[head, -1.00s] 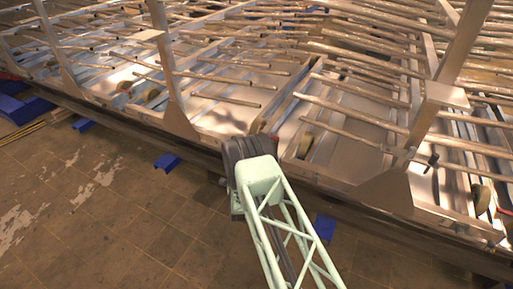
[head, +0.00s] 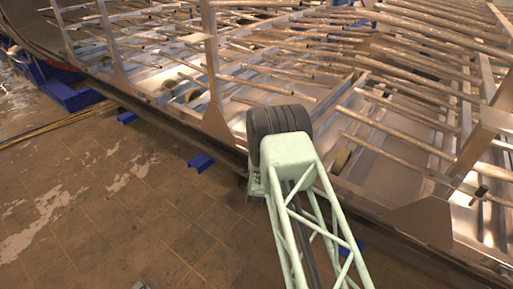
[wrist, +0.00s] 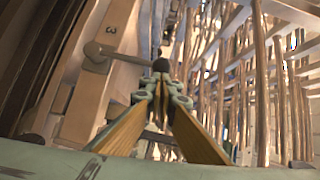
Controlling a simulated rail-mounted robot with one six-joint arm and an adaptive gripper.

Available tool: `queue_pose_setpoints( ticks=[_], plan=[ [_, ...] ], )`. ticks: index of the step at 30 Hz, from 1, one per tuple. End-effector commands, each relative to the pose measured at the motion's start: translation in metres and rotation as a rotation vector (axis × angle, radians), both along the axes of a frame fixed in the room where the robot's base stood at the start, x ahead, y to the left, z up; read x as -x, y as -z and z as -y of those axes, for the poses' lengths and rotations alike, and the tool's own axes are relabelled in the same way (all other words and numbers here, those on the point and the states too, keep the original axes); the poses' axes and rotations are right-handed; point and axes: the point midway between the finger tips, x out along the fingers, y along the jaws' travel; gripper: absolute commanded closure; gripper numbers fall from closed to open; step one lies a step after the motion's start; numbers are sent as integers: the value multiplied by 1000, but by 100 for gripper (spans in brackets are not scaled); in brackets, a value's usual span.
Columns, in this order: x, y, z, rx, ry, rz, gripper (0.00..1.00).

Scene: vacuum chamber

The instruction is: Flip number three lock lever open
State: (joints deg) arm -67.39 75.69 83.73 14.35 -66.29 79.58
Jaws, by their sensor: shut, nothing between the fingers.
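A grey lock lever (wrist: 118,54) shows in the wrist view, running from a round pivot at upper left to a black knob (wrist: 160,65). In the head view my gripper is hidden behind my arm. Another black-knobbed lever (head: 480,191) stands at the right of the frame in the head view.
A metal frame with many long tubes (head: 390,135) and upright posts (head: 213,70) fills the far side. Blue supports (head: 201,162) stand along its lower edge. The tiled floor (head: 120,215) at left is open. In the wrist view, rods crowd the right side.

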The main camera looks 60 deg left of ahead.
Motion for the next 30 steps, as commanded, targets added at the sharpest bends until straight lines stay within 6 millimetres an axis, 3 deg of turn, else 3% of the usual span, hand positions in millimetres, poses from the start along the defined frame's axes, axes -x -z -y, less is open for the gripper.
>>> queue_pose_setpoints(
  ticks=[9,30],
  plan=[
    [-18,-4,2,-3,20,0,100],
    [-20,-5,6,-3,22,0,100]
  ],
)
